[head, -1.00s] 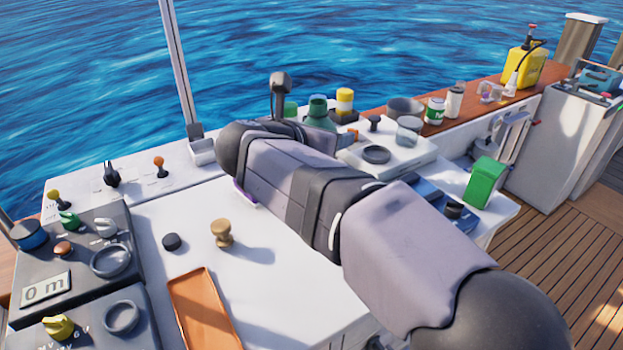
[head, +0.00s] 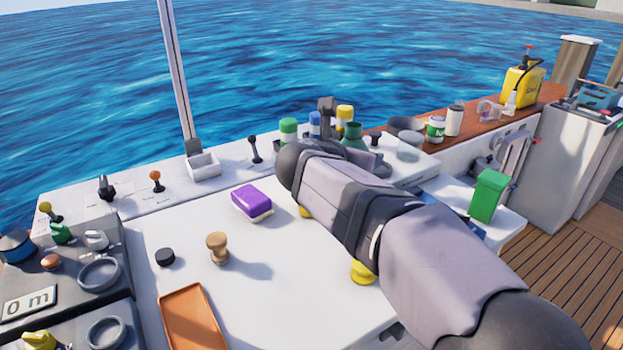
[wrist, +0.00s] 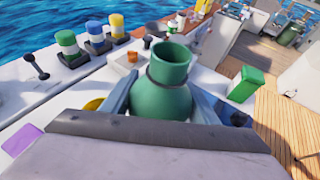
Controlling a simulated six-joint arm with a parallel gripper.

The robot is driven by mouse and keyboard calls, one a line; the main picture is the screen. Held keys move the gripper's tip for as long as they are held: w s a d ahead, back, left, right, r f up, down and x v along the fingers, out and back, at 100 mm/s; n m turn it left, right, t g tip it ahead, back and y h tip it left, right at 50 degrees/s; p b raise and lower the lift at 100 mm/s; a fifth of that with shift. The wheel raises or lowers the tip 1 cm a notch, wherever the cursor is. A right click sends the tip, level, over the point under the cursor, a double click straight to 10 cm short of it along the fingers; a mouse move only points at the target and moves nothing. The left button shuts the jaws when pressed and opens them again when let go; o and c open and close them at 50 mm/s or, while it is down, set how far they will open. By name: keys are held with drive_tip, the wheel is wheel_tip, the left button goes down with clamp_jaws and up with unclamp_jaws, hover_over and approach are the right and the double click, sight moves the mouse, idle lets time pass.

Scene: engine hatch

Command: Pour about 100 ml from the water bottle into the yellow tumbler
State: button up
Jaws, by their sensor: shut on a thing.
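My gripper (wrist: 162,97) is shut on a green bottle (wrist: 170,68) with a dark ring round its open neck, one finger on each side. I take this as the water bottle; its liquid is not visible. In the head view its top (head: 355,134) shows beyond my arm, looking roughly upright; my arm hides its lower part and my fingers. A yellow piece (head: 305,211) shows at the arm's edge, and a yellow flared object (head: 362,272) stands below the arm. I cannot tell which is the yellow tumbler. A yellow rim (wrist: 93,104) shows left of my gripper in the wrist view.
A purple sponge (head: 251,200), a brown knob-shaped piece (head: 217,247), a black puck (head: 165,257) and an orange tray (head: 192,318) lie on the white hatch top. Green-, blue- and yellow-capped jars (wrist: 97,37) stand behind. A green box (head: 488,195) stands at right.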

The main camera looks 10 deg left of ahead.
wheel_tip(320, 180, down, 6)
drive_tip(key=shift+f, duration=0.15)
idle(0.3)
